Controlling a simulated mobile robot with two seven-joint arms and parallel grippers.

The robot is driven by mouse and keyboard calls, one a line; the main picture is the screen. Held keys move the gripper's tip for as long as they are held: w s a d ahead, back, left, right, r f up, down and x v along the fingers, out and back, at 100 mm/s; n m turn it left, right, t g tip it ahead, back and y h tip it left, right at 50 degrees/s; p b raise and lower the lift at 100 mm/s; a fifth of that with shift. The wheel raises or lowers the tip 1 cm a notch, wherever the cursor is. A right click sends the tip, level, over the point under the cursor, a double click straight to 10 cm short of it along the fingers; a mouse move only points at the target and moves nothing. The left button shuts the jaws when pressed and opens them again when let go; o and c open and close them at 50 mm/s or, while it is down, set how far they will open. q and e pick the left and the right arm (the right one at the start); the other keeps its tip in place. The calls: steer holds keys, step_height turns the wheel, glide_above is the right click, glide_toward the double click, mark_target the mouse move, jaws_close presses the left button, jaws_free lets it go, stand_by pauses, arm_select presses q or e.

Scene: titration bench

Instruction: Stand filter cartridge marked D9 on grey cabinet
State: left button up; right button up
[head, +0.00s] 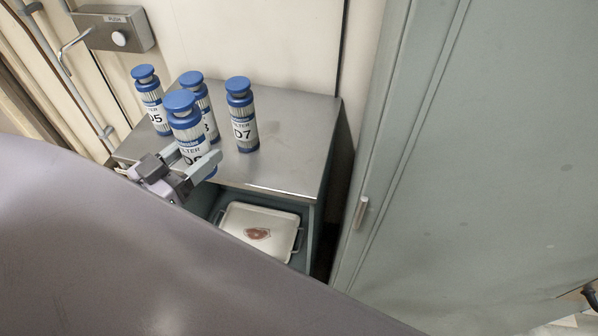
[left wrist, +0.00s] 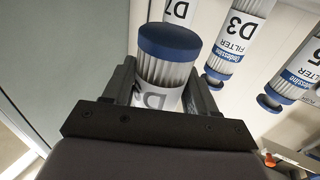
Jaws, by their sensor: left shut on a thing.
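A filter cartridge (head: 186,122) with a blue cap and white label is between the fingers of my left gripper (head: 193,168). Its label starts with D; the second character is partly covered and looks like a 9. It also shows in the left wrist view (left wrist: 166,68), cap toward the camera, with a finger of the left gripper (left wrist: 160,95) on each side. In the head view it is upright over the front left of the low grey cabinet's steel top (head: 290,135). I cannot tell whether its base touches the top. My right gripper is not in view.
Cartridges D5 (head: 149,98), D3 (head: 205,112) and D7 (head: 241,118) stand on the steel top. Its right part is clear. A tray (head: 285,217) with a brownish stain sits on the shelf below. A tall grey-green cabinet (head: 480,150) stands at the right.

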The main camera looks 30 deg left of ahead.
arm_select(q)
steer(key=shift+s+a+m+h+b, duration=0.25)
steer(key=shift+a+m+h+b, duration=0.35)
steer(key=shift+h+b, duration=0.25)
steer(key=shift+a+r+h+b, duration=0.15)
steer(key=shift+r+h+b, duration=0.3)
steer(key=shift+r, duration=0.1)
steer(key=shift+w+r+m, duration=0.25)
steer(key=shift+m, duration=0.05)
steer(key=w+d+f, duration=0.1)
steer(key=w+d, duration=0.7)
steer(key=w, duration=0.1)
steer(key=w+d+f, duration=0.1)
steer(key=w+d, duration=0.3)
steer(key=w, duration=0.1)
steer(key=shift+d+f+b, duration=0.3)
steer(key=shift+d+f, duration=0.05)
steer(key=shift+d, duration=0.05)
step_height(320, 180, down, 4)
steer(key=shift+b, duration=0.45)
steer(key=shift+w+d+f, duration=0.15)
steer(key=shift+w+d, duration=0.1)
steer(key=shift+w, duration=0.05)
steer(key=shift+f, duration=0.1)
